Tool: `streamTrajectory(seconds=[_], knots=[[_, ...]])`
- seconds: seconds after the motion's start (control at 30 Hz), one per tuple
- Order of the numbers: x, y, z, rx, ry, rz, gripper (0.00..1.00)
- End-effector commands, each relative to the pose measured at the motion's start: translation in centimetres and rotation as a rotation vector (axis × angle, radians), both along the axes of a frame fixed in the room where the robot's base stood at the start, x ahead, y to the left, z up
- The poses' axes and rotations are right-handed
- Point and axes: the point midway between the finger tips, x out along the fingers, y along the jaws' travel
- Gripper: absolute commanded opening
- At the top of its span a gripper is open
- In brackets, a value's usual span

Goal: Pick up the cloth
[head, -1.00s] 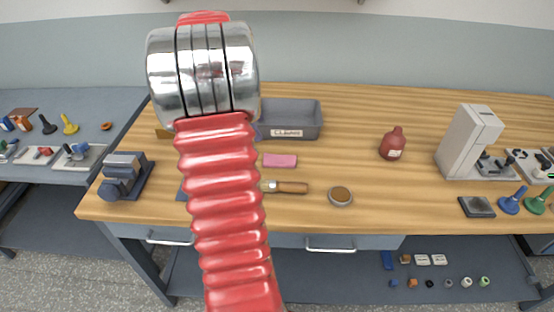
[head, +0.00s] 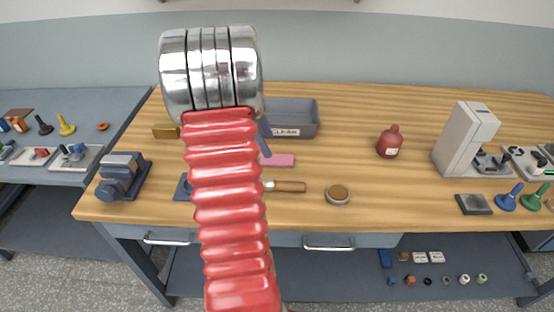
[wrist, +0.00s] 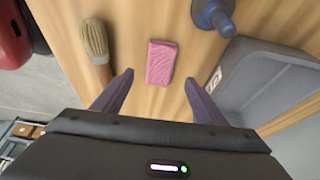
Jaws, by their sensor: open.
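The cloth is a small pink rectangle (head: 279,160) lying flat on the wooden bench, in front of the grey bin. In the wrist view the cloth (wrist: 160,63) lies just ahead of the fingertips, centred in the gap between them and touching neither. My gripper (wrist: 158,88) is open and empty, its two dark purple fingers apart. In the head view my red arm hides most of the gripper; only a bluish finger shows beside the cloth's upper left.
The grey bin labelled CLEAN (head: 305,118) stands behind the cloth. A brush (head: 290,186) lies in front of it. A blue knobbed tool (wrist: 212,14) stands near the cloth. A round dish (head: 338,195) and red bottle (head: 390,142) stand right, with clear bench between.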

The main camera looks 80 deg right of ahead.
Motion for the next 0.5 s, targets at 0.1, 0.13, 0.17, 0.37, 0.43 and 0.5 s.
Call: streamTrajectory(seconds=[0.1,0.13,0.17,0.37,0.43,0.5], knots=[[-0.44,-0.08,-0.97,0.000,0.000,-0.001,0.66],[-0.49,-0.09,-1.09,0.000,0.000,0.000,0.66],[-0.52,-0.09,-1.16,0.000,0.000,0.000,0.66],[-0.50,-0.10,-1.18,-0.001,0.000,0.000,0.66],[-0.49,-0.10,-1.19,-0.001,0.000,0.000,0.66],[-0.55,-0.10,-1.32,0.000,0.000,0.000,0.66]])
